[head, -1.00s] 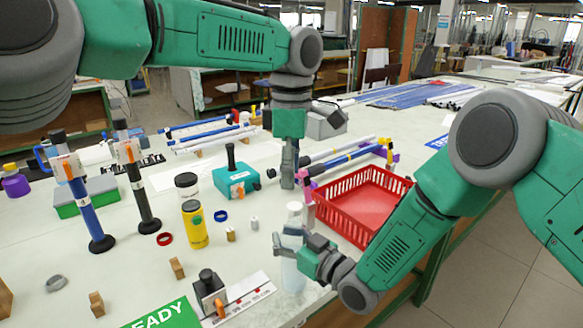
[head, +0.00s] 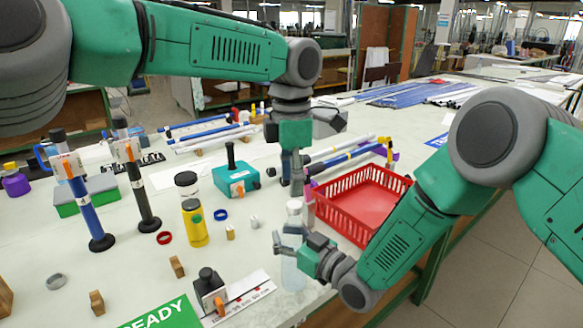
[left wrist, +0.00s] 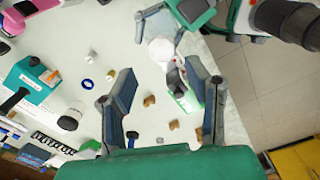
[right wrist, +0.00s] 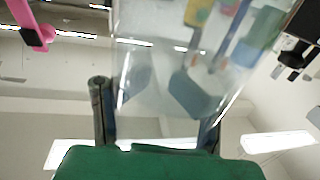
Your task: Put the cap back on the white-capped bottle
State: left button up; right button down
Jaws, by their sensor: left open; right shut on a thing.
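A clear bottle (head: 292,277) with a pale white top (head: 293,207) stands upright near the table's front edge. My right gripper (head: 290,250) is shut around its body; the clear wall fills the right wrist view (right wrist: 180,60). My left gripper (head: 297,185) points down just above and behind the bottle top, apart from it. In the left wrist view its fingers (left wrist: 168,95) are spread with nothing gripped, and the round white top (left wrist: 161,50) shows beyond them. A small whitish piece (head: 254,222) lies left of the bottle; I cannot tell whether it is the cap.
A red basket (head: 345,235) is right of the bottle. A yellow bottle (head: 194,225), a blue ring (head: 221,215) and a teal box (head: 236,180) are to the left. A black clamp block (head: 210,290) and wooden blocks (head: 177,266) lie in front.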

aim_at(291, 203)
pick_arm(q)
jog(key=shift+a+f, duration=0.1)
jog(key=shift+f, duration=2.7)
jog(key=shift+c, duration=0.5)
